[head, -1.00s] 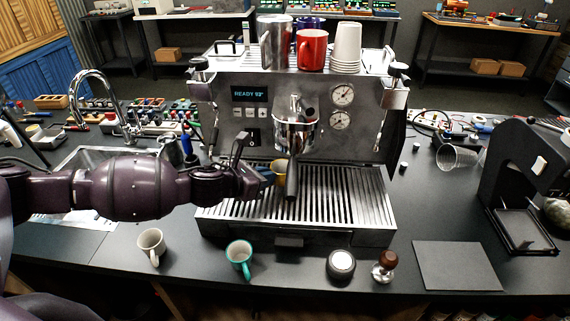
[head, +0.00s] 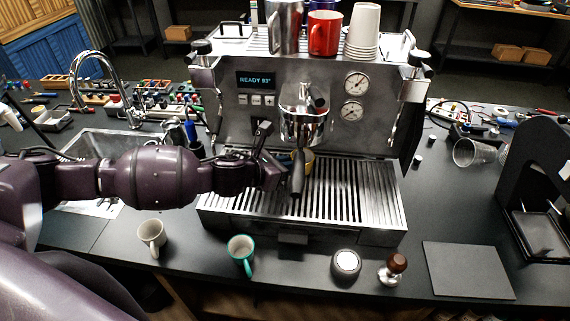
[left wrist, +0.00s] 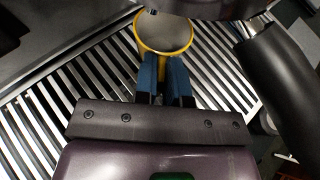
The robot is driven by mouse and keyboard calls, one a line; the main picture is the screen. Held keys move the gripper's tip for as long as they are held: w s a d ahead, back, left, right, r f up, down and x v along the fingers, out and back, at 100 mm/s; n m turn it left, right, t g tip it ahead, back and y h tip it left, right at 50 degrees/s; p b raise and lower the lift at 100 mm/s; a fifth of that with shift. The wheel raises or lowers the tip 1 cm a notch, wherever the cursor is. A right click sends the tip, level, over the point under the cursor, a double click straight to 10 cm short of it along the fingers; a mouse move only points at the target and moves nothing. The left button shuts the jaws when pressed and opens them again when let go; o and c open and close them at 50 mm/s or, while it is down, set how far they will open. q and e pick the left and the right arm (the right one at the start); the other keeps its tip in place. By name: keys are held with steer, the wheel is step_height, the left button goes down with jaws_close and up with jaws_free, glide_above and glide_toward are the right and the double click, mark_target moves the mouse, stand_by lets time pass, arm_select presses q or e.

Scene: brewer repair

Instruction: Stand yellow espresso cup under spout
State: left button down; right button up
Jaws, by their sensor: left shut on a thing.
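The yellow espresso cup (left wrist: 164,33) shows in the left wrist view between the tips of my left gripper (left wrist: 166,75), whose blue fingers are shut on its near side. In the head view my left gripper (head: 284,172) reaches over the drip tray (head: 345,205), and the yellow cup (head: 308,162) is partly hidden behind the portafilter handle. The portafilter with its spout (head: 300,125) is locked in the espresso machine (head: 320,90). The cup is over the tray grate close to the portafilter; I cannot tell whether it touches the grate. My right gripper is not in view.
The black portafilter handle (head: 297,175) juts forward beside my gripper. A white mug (head: 152,236), a teal cup (head: 240,252), a round puck-like tool (head: 345,263) and a tamper (head: 393,267) stand along the front counter. A flat dark mat (head: 466,270) lies at right.

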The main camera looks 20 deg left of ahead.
arm_select(q)
steer(key=c, duration=1.6)
jaws_free()
steer(key=shift+f, duration=0.15)
steer(key=shift+c, duration=0.2)
steer(key=o, duration=0.5)
steer(key=shift+a, duration=0.15)
steer(key=shift+c, duration=0.2)
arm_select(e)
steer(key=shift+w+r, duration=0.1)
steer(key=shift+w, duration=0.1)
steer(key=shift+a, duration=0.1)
arm_select(q)
steer(key=shift+r, duration=0.2)
steer(key=b+v, duration=0.1)
steer(key=v, duration=1.1)
steer(key=shift+f, duration=0.15)
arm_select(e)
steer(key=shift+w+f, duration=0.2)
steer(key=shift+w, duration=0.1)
arm_select(q)
steer(key=shift+s, duration=0.15)
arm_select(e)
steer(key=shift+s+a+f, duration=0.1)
